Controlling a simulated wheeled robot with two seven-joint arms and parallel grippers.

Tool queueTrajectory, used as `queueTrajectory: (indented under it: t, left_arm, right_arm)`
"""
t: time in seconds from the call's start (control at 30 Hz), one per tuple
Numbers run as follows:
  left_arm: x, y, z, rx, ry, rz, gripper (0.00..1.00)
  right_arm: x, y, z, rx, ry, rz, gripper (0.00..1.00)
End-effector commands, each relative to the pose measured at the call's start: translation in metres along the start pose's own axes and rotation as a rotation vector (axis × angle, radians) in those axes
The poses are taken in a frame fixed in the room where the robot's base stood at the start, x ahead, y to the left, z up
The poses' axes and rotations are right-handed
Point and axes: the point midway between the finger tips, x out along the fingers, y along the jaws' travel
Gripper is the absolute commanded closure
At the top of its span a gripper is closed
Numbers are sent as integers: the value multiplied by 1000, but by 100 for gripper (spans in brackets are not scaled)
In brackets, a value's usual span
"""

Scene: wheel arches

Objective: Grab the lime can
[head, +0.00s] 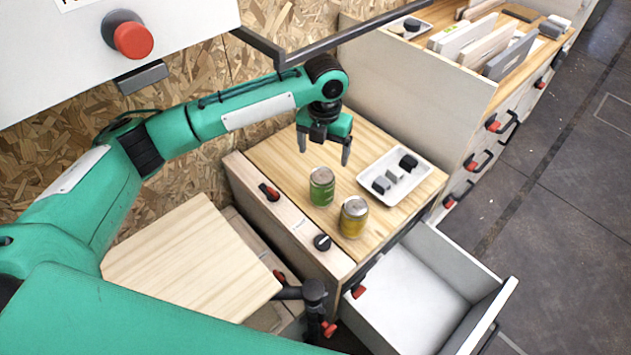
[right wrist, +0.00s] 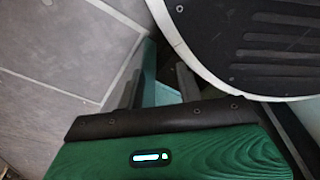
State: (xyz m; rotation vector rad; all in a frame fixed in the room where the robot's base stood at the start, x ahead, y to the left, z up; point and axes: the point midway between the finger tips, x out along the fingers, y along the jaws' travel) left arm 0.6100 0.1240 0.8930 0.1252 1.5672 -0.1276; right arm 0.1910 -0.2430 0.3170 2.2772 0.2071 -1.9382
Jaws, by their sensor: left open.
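The lime can (head: 321,187) is green with a silvery top. It stands upright on the wooden top of the cabinet (head: 275,153) in the head view. My left gripper (head: 324,152) points down just above and behind it, with its fingers apart and nothing between them. The fingers and the can look separate. My right gripper (right wrist: 157,85) shows in the right wrist view with its two fingers apart and nothing between them. No can shows in that view.
A yellow can (head: 353,217) stands close to the lime can, nearer the front edge. A white tray (head: 421,170) with small dark and grey blocks lies to the right. An open drawer (head: 410,290) juts out below. A tall panel (head: 415,100) stands behind the tray.

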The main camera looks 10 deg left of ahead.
Motion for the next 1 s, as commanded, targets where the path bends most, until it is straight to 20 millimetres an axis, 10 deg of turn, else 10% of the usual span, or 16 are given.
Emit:
queueTrajectory:
  t: [1.0]
  left_arm:
    - [133,0,-1,1,3,1,15]
  right_arm:
    - [4,2,14,-4,-4,3,64]
